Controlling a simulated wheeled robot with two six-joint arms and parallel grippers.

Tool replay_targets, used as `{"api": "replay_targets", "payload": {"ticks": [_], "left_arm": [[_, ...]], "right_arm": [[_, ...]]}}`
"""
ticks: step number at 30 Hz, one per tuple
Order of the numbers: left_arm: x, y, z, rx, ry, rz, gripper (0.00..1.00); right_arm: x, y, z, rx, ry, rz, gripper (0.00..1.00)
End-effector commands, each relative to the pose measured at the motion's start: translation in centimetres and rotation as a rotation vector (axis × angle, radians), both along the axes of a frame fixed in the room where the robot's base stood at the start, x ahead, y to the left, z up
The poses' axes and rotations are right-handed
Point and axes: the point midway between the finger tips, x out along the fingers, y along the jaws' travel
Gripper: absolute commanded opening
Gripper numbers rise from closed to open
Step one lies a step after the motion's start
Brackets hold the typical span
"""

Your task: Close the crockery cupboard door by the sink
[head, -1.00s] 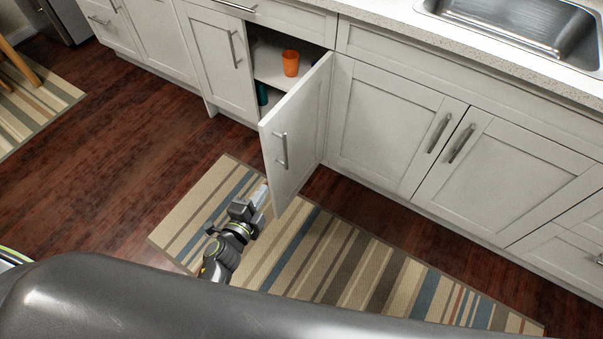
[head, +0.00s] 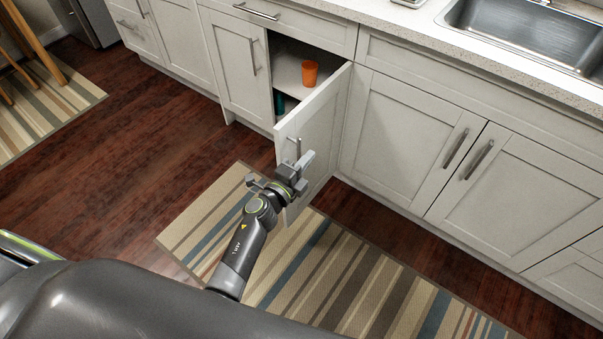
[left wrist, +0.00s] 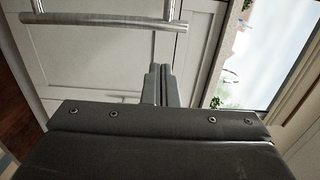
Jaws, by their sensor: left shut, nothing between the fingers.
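The white cupboard door (head: 328,128) stands ajar, swung out from a cupboard left of the sink. Its bar handle (head: 297,150) is on the outer face near the free edge and also shows at the top of the left wrist view (left wrist: 105,21). Inside the cupboard (head: 288,70) are an orange cup (head: 309,73) and a teal item (head: 279,103), partly hidden. My left gripper (head: 307,160) is in front of the door's outer face beside the handle. Its fingers are shut with nothing between them (left wrist: 160,85). I cannot tell whether they touch the door. My right gripper is out of view.
The sink (head: 530,35) is set in the counter (head: 420,40) at the upper right. Closed cupboard doors (head: 405,135) lie right of the open one. A striped rug (head: 345,270) covers the floor in front. Wooden chair legs (head: 25,55) stand far left.

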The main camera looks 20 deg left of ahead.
Motion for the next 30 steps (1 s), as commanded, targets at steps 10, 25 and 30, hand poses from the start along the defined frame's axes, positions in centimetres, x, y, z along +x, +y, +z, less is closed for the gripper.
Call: {"api": "replay_targets", "payload": {"ticks": [10,25,30], "left_arm": [[1.3,2.3,0.0,-0.002,0.002,0.000,0.00],[1.4,2.9,-0.1,0.002,0.000,-0.014,0.00],[1.7,4.3,-0.1,0.005,0.000,-0.049,0.00]], "right_arm": [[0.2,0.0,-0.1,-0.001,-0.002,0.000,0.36],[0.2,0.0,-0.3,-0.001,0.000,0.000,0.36],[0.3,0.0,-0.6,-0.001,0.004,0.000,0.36]]}}
